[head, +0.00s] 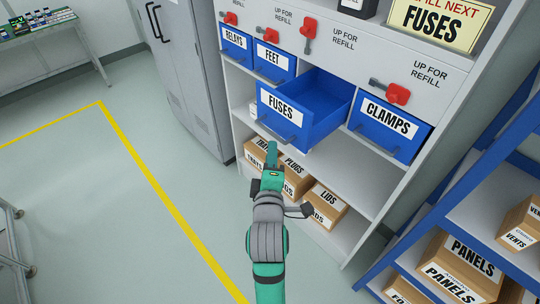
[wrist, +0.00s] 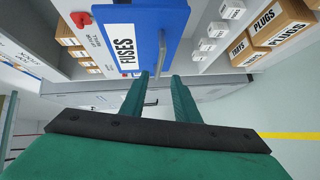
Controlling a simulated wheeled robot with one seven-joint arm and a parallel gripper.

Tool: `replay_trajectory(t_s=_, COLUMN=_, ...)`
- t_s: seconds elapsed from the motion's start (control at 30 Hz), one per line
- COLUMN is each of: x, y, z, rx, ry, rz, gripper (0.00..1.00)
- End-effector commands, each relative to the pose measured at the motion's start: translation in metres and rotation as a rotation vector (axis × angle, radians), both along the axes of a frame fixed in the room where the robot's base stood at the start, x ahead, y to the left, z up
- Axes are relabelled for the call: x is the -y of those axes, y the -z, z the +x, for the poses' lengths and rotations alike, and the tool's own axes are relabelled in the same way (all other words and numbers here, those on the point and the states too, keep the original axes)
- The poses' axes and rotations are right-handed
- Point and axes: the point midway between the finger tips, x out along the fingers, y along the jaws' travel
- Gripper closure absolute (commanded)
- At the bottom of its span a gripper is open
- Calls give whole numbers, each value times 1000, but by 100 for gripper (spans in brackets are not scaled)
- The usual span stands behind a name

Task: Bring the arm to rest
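My gripper (head: 271,146) is in front of the shelf unit, just below the pulled-out blue FUSES drawer (head: 314,131). In the wrist view its two green fingers (wrist: 161,75) stand apart with a clear gap. The drawer's grey handle (wrist: 162,45) shows near the fingertips, and its lower end appears in the gap. I cannot tell whether a finger touches it. The drawer's inside, as far as it shows, looks empty. My arm reaches up from the bottom of the head view.
Closed blue drawers RELAYS (head: 234,41), FEET (head: 271,58) and CLAMPS (head: 387,117) flank it. Red latches (head: 398,94) sit above. Cardboard boxes (head: 327,196) fill the lower shelf. A blue rack (head: 437,228) stands right, a grey cabinet (head: 190,80) left. Floor at left is open.

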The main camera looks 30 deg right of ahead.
Motion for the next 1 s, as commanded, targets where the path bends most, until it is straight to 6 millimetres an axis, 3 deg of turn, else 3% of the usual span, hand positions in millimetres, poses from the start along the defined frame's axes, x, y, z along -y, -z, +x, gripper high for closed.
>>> replay_trajectory(t_s=0.37, x=-6, y=8, z=-2, rx=3, ry=-9, rz=17, gripper=72)
replay_trajectory(t_s=0.67, x=-60, y=77, z=-33, rx=70, ry=-70, rz=220, gripper=72)
replay_trajectory(t_s=1.0, x=-127, y=145, z=-101, rx=152, ry=-132, rz=530, gripper=72)
